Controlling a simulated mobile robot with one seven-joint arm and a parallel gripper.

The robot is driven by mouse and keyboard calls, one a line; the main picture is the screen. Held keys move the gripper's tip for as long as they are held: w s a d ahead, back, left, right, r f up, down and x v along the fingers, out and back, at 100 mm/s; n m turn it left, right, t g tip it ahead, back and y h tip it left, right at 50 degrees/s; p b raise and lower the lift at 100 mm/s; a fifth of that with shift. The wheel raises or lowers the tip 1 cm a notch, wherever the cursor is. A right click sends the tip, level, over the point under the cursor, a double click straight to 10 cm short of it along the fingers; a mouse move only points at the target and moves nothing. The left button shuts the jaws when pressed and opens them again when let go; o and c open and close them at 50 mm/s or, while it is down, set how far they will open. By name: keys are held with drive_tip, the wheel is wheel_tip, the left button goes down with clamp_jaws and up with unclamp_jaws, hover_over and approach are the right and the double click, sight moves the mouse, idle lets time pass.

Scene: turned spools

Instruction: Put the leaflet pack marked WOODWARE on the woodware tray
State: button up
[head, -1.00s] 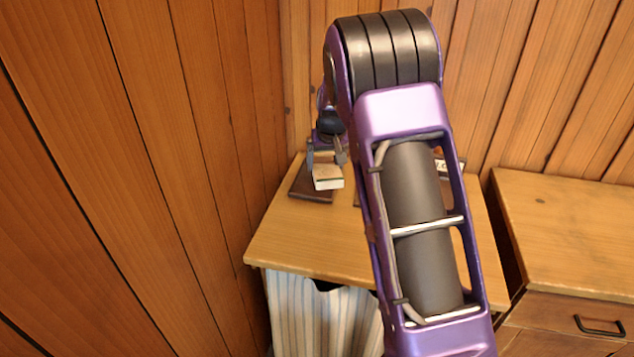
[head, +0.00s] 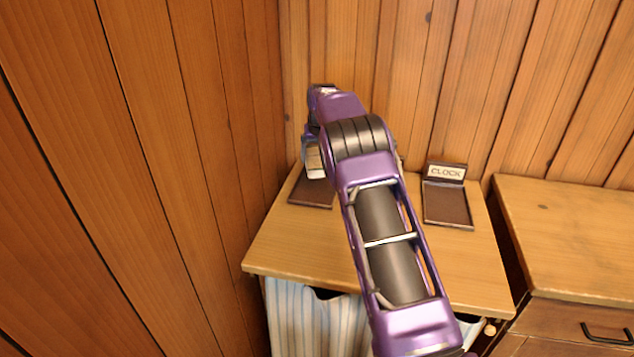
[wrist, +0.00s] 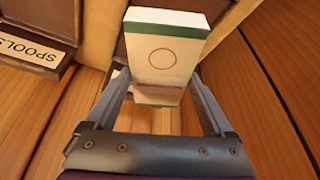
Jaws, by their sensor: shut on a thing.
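A white leaflet pack (wrist: 165,58) with green bands and a round outline is between the fingers of my gripper (wrist: 160,85) in the wrist view. The gripper is shut on it. No WOODWARE marking can be read on the face that shows. In the head view the pack (head: 314,161) shows small, beside my arm, over the far end of a dark brown tray (head: 310,194) at the table's left. I cannot tell whether pack and tray touch. That tray's label is hidden, so the word WOODWARE is not visible anywhere.
A dark tray labelled CLOCK (head: 446,204) stands empty at the table's right. A tray with a SPOOLS label (wrist: 32,47) shows at the wrist view's upper left. Wood-panelled walls close in behind and left. A wooden cabinet (head: 570,235) stands to the right.

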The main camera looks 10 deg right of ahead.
sight(318, 163)
wheel_tip(318, 163, down, 8)
drive_tip(key=shift+r+b, duration=0.15)
drive_tip(key=shift+b, duration=0.2)
drive_tip(key=shift+f, duration=0.2)
drive_tip(key=o, duration=1.4)
drive_tip(key=shift+r, duration=0.35)
drive_tip(key=v, duration=1.1)
drive_tip(key=shift+s+r+p, duration=0.15)
drive_tip(key=shift+r+p, duration=0.15)
drive_tip(key=shift+p, duration=0.1)
